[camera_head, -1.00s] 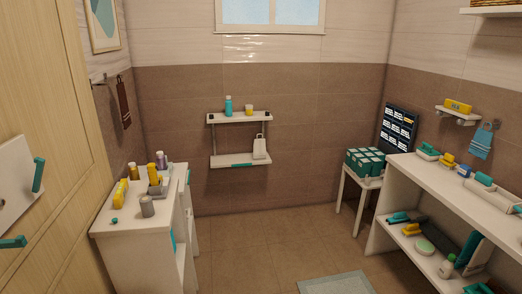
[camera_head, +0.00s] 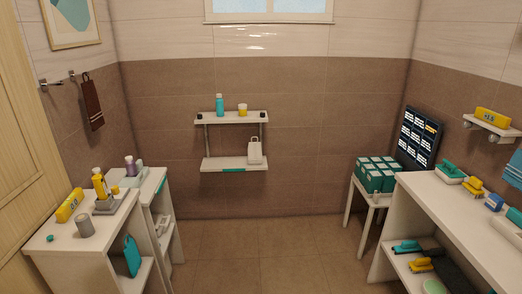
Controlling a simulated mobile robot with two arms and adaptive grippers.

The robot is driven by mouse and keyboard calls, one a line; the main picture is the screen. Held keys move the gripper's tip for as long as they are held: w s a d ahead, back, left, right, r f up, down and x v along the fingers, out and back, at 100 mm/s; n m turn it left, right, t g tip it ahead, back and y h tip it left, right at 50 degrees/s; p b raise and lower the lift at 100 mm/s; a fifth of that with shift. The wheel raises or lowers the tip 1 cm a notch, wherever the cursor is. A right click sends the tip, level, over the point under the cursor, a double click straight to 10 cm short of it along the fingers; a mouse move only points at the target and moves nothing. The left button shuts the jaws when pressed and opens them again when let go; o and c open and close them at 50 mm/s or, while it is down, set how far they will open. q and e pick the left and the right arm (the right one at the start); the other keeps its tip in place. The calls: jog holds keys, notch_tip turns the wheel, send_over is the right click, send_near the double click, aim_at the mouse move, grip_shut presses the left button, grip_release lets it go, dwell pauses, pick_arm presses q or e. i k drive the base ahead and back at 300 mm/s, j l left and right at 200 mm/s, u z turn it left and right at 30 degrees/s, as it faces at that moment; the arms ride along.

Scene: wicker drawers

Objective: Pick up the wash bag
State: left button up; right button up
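No thing is plainly marked as the wash bag. A small white bag-like item with a handle on top (camera_head: 254,151) stands upright on the lower wall shelf (camera_head: 222,164), at its right end. A teal bag-like item (camera_head: 132,256) stands in the open lower part of the left cabinet (camera_head: 68,252); I cannot tell for sure what it is. Neither of my grippers is in view.
The floor (camera_head: 262,254) between is clear.

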aim_at(254, 156)
jog(key=i+l+u, duration=0.15)
jog(key=i, duration=1.6)
